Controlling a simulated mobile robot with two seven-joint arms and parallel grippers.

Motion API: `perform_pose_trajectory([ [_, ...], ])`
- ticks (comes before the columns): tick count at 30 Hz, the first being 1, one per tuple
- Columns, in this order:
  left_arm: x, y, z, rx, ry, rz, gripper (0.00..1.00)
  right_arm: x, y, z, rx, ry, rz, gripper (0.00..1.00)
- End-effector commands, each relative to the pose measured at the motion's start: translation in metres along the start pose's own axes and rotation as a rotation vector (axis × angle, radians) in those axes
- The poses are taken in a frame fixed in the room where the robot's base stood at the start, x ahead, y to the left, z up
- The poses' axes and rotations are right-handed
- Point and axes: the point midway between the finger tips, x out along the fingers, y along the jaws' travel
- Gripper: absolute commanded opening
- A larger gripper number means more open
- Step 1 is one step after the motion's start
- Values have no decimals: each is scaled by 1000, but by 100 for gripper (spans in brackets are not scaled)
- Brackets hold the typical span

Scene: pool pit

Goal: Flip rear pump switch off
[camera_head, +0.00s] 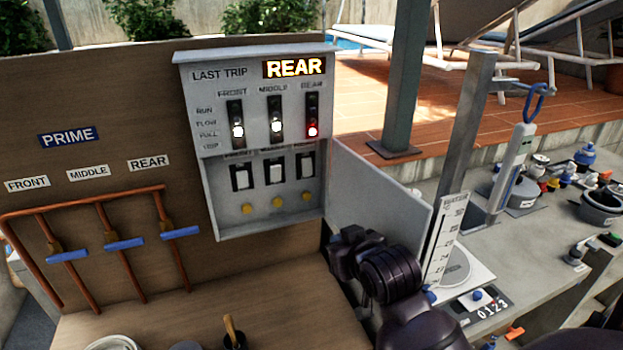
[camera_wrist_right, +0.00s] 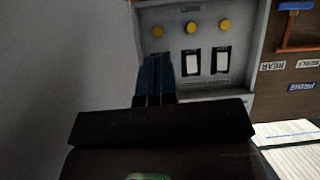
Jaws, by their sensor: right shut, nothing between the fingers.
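The switch panel (camera_head: 197,190) is a grey box with its door open to the right. The rear pump switch (camera_head: 307,165) is a white rocker, rightmost of three beside the middle (camera_head: 275,173) and front (camera_head: 242,177) switches. Its exact position is hard to tell. My right gripper (camera_wrist_right: 153,65) is shut and empty. In the wrist view, upside down, its fingers cover the rear switch; the middle (camera_wrist_right: 192,63) and front (camera_wrist_right: 222,61) switches show. In the head view the right gripper is low by the panel's lower right corner, fingertips mostly hidden. My left gripper is not in view.
The rear column's lamp (camera_head: 312,131) is red; the other two are white. A lit REAR sign (camera_head: 295,67) is above. Yellow buttons (camera_head: 277,202) sit below the switches. The open door (camera_head: 385,205) stands beside my right arm. Copper pipes with blue handles (camera_head: 124,244) are left.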

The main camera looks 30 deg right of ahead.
Motion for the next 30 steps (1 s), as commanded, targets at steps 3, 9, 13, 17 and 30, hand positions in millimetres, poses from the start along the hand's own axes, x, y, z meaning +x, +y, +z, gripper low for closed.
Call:
perform_pose_trajectory([
  [3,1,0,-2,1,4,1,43,7,7,-48,38,153,18,0],
  [9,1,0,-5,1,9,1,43,8,14,-84,69,272,34,0],
  [13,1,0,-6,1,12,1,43,8,15,-88,72,284,36,0],
  [17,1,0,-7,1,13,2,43,8,15,-88,71,283,36,0],
  [30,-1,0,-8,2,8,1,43,39,16,-97,71,281,35,0],
])
